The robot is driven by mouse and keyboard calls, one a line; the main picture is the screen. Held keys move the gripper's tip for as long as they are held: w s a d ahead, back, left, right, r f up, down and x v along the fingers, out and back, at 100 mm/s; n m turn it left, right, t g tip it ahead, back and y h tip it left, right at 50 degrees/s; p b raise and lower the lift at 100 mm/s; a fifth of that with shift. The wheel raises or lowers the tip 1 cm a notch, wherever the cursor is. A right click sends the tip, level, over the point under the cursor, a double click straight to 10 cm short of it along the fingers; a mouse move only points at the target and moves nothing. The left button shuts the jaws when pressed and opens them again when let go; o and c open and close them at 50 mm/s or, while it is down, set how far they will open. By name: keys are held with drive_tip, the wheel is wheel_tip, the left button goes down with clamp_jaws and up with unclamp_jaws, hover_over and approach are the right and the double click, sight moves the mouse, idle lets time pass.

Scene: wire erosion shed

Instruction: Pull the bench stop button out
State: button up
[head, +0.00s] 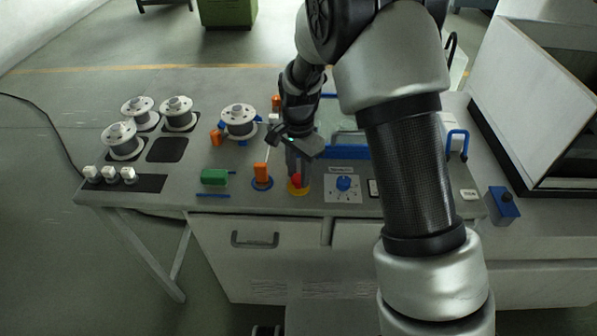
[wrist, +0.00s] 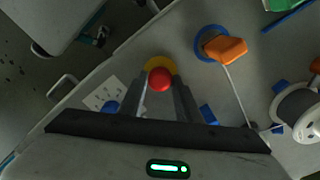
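The bench stop button is a red round knob (wrist: 160,79) on a yellow base (wrist: 158,63), near the bench's front edge. In the head view the red knob (head: 296,181) shows only in part, because my gripper (head: 298,172) hangs over it, pointing down. The yellow base (head: 298,191) shows below it. In the wrist view my gripper (wrist: 160,84) has its two fingers apart, one on each side of the red knob. They look close to its sides, with no clear contact. I cannot tell whether the knob is pressed in.
An orange handle (head: 261,172) on a blue ring stands just left of the button. A green block (head: 215,177) lies further left. A blue knob on a white dial plate (head: 343,184) is to the right. White spools (head: 239,120) stand behind.

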sight(299, 177)
clamp_jaws()
drive_tip(key=shift+r, duration=0.65)
drive_tip(key=o, duration=1.1)
unclamp_jaws()
wheel_tip(299, 177, up, 17)
drive_tip(key=shift+r, duration=0.2)
drive_tip(key=shift+r, duration=0.1)
